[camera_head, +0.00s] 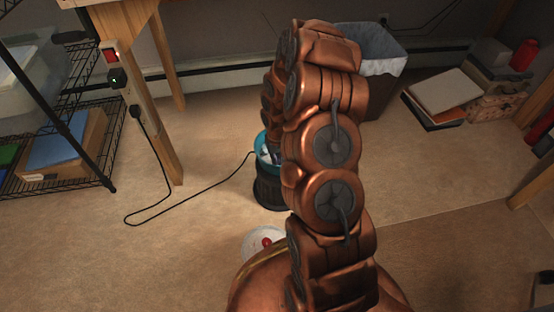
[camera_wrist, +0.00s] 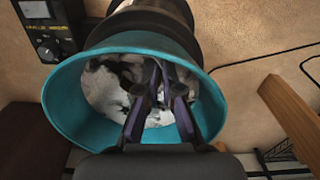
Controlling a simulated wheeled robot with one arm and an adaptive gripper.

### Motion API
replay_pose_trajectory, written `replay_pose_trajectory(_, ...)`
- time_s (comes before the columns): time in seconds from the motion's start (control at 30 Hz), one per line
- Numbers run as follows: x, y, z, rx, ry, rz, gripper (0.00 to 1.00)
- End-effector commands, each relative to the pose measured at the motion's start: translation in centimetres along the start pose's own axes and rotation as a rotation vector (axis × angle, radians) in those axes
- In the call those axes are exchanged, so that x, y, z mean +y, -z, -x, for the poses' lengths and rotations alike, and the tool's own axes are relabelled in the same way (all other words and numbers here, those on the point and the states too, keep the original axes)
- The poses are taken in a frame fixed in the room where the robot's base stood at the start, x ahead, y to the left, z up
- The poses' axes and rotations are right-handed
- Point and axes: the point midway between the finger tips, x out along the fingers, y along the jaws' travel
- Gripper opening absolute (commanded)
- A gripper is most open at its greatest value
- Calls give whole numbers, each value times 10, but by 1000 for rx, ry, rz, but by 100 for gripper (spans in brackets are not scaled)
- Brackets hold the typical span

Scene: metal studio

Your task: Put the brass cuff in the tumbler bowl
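The tumbler bowl is a teal, wide-mouthed bowl (camera_wrist: 75,108) on a dark round base, filling much of the wrist view. Its inside shows a mottled white and grey surface. My gripper (camera_wrist: 160,92) reaches over the near rim into the bowl's mouth, with its two dark fingers apart and no object clearly seen between them. In the head view the bowl (camera_head: 261,141) stands on its black base (camera_head: 270,190) on the floor, partly hidden behind my arm. I cannot make out the brass cuff in either view.
A dark box with a dial (camera_wrist: 48,35) is beside the bowl. A black cable (camera_head: 190,207) lies on the floor left of it. A white round thing with a red centre (camera_head: 262,241) is nearer me. A wire shelf (camera_head: 85,150) stands left, a lined bin (camera_head: 383,60) behind.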

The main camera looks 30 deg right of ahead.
Motion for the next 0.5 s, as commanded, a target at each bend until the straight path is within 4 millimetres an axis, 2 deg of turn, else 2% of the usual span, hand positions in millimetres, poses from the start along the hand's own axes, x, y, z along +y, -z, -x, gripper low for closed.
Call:
replay_pose_trajectory(0.03,0,0,-1,0,0,0,0)
replay_pose_trajectory(0.1,0,0,-1,0,0,0,10)
replay_pose_trajectory(0.33,0,0,-1,0,0,0,34)
replay_pose_trajectory(0.5,0,0,-1,0,0,0,35)
